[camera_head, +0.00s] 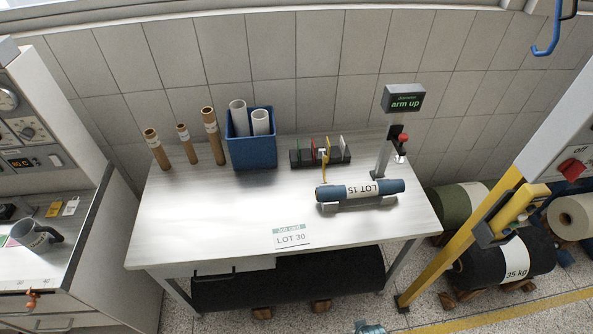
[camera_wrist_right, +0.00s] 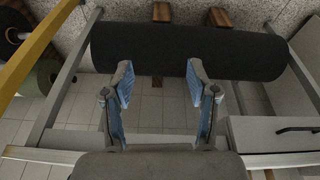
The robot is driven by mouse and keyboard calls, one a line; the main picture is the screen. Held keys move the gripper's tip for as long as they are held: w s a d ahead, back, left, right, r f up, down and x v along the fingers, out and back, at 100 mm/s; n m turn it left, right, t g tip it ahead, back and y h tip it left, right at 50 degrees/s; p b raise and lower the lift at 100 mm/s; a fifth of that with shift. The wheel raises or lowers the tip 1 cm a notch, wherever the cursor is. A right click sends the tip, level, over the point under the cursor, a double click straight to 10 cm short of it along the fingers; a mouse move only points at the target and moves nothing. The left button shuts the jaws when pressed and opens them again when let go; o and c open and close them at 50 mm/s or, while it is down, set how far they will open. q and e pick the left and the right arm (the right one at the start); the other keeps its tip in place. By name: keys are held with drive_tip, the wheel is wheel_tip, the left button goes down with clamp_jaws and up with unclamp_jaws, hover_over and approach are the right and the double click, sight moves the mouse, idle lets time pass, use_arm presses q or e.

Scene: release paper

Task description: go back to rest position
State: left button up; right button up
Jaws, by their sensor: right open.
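My right gripper (camera_wrist_right: 160,72) is open and empty in the right wrist view, its two blue-padded fingers spread apart. Beyond them are tiled floor and the dark roll under the table. In the head view only a small blue-grey tip of this gripper (camera_head: 369,327) shows at the bottom edge, in front of the table and apart from it. My left gripper is not in view. A blue roll with a LOT 15 label (camera_head: 360,191) lies on a small cradle on the table (camera_head: 190,225). Behind it a post display (camera_head: 404,100) reads "arm up".
A blue bin (camera_head: 251,152) with white tubes, brown tubes (camera_head: 213,135) and a dark rack (camera_head: 320,157) stand along the table's back. A large dark roll (camera_head: 290,289) lies underneath. A yellow-and-grey post (camera_head: 455,246) and more rolls are right. The table's front middle is mostly clear.

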drive_tip(key=s+f+g+b, duration=0.1)
drive_tip(key=s+f, duration=0.2)
drive_tip(key=f, duration=0.7)
drive_tip(key=s+f, duration=0.3)
drive_tip(key=f, duration=0.7)
drive_tip(key=s+d+f+g+b, duration=0.1)
drive_tip(key=s+d+f, duration=0.2)
drive_tip(key=s+f, duration=1)
drive_tip(key=shift+s+d+f+b, duration=0.2)
drive_tip(key=shift+s+b, duration=0.15)
drive_tip(key=shift+s, duration=0.7)
